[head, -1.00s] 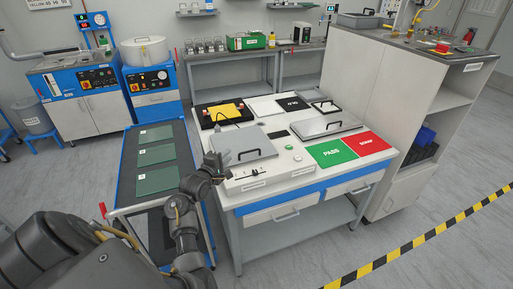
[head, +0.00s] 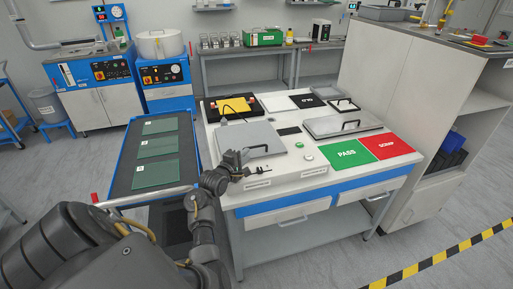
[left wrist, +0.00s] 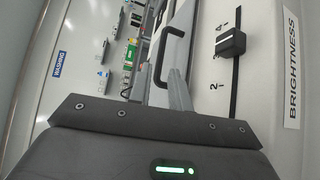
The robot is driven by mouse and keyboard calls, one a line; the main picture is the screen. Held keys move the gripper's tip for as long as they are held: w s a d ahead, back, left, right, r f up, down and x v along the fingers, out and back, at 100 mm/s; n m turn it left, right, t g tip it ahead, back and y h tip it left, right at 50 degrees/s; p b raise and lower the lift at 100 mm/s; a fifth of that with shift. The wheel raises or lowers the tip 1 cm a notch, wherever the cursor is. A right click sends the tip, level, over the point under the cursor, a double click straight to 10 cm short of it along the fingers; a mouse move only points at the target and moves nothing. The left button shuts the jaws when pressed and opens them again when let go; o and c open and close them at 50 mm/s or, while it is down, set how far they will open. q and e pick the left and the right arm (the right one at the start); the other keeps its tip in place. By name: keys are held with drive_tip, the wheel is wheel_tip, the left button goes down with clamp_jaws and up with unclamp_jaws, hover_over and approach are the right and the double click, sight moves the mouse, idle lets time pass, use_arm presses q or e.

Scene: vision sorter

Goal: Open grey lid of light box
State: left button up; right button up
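The grey lid (head: 262,133) lies flat and closed on the light box, on the left part of the white worktop. Its black handle (head: 257,148) is on the side nearest me. In the left wrist view the black handle (left wrist: 160,62) shows just beyond the fingers. My left gripper (head: 246,158) is at the lid's front left corner, close to the handle. Its fingers (left wrist: 165,88) look apart with nothing held between them. I cannot tell whether they touch the handle. My right gripper is in neither view.
A brightness slider (left wrist: 231,40) sits beside the lid. A second grey lid (head: 343,123) with a handle is to the right, behind green PASS (head: 346,153) and red SCRAP (head: 387,146) areas. A blue cart (head: 128,150) with green plates stands left.

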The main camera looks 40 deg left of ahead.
sight(255, 147)
use_arm(q)
drive_tip(key=x, duration=0.9)
drive_tip(key=shift+w+f, duration=0.1)
clamp_jaws()
